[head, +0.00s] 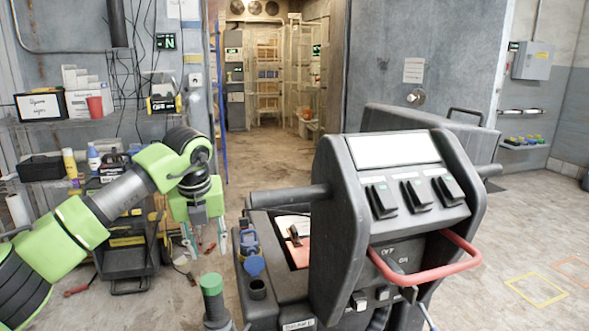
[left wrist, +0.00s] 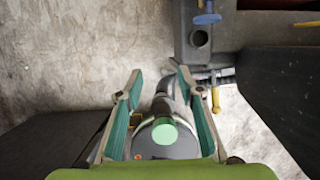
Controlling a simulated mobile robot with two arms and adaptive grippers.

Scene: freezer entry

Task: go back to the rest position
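My left arm, green and black, reaches in from the left in the head view and bends down at the wrist. My left gripper (head: 206,248) points down with its fingers spread and nothing between the tips. In the left wrist view the two green-padded fingers (left wrist: 160,80) stand wide apart. A green-capped upright post (head: 211,284) is just below the gripper in the head view. Its cap shows between the fingers in the left wrist view (left wrist: 165,133), and I see no grip on it. My right gripper is not in view.
A dark control console (head: 335,190) with a red handle (head: 430,265) stands right of the gripper. A blue cap (head: 254,266) sits by an open socket on its side. A cluttered shelf (head: 100,120) and a black cart (head: 128,262) are at left. The doorway floor behind is open.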

